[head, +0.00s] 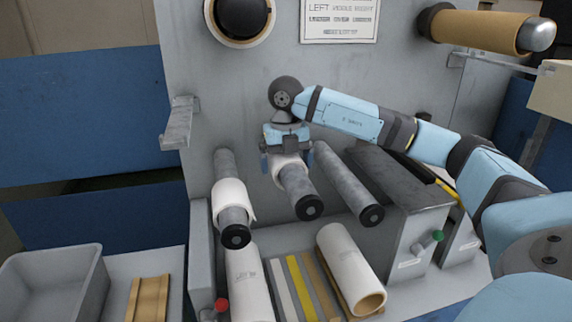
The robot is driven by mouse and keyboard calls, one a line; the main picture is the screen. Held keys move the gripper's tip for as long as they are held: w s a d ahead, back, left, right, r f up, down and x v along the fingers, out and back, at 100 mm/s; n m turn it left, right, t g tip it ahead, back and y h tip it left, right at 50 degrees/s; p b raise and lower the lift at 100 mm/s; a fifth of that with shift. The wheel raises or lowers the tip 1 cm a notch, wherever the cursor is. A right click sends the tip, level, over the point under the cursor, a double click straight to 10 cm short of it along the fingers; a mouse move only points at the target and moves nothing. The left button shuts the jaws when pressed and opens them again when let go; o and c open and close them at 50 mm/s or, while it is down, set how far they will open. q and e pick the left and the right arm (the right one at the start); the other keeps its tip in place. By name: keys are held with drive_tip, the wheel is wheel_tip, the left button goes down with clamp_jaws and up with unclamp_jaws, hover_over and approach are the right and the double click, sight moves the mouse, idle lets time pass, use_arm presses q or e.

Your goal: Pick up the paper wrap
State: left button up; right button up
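A white paper wrap (284,175) sits around the upper part of the middle grey roller (298,188). My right gripper (287,161) points down over this wrap, with one finger on each side of it. Whether the fingers press on the wrap or stand just clear cannot be told. Another white paper wrap (229,194) lies around the left roller (224,165), its lower edge hanging loose. The right roller (347,187) is bare. My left gripper is out of view.
A white roll (247,284) and a hollow cream roll (346,262) lie below the rollers, with coloured strips (292,287) between them. A grey box (404,200) stands to the right. A grey bin (52,275) is at lower left. A bracket (180,123) juts from the panel.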

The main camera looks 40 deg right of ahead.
drive_tip(key=shift+f, duration=0.1)
drive_tip(key=c, duration=0.8)
drive_tip(key=shift+o, duration=0.2)
drive_tip(key=shift+d, duration=0.1)
